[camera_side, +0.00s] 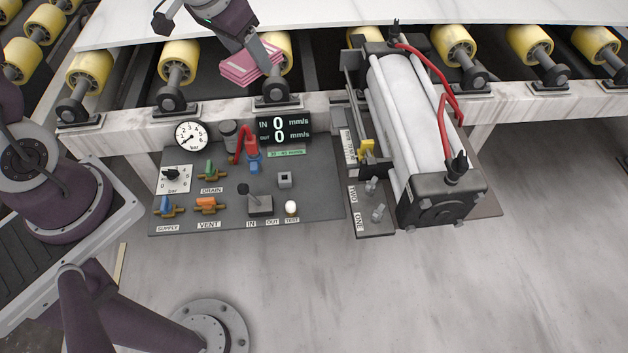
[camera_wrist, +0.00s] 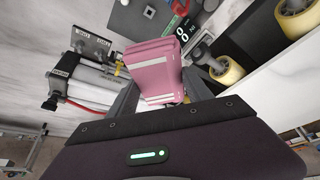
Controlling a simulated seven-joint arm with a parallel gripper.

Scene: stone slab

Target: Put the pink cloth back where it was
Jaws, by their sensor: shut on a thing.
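The pink cloth (camera_side: 248,65) is a folded stack with a pale stripe. My gripper (camera_side: 262,58) is shut on it and holds it in the air, above the marble beam and beside a yellow roller at the top of the side view. In the wrist view the cloth (camera_wrist: 154,70) sits between the two fingers of my gripper (camera_wrist: 155,100). Its lower part is hidden by the gripper body. I cannot tell from these frames where the cloth lay before.
Below stands a grey control panel (camera_side: 310,205) with valves, a gauge and a display (camera_side: 284,127). A pneumatic cylinder (camera_side: 405,115) with red hoses stands to its right. Yellow rollers (camera_side: 178,62) line the back under a white slab (camera_side: 330,12). The front marble surface (camera_side: 400,290) is mostly clear.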

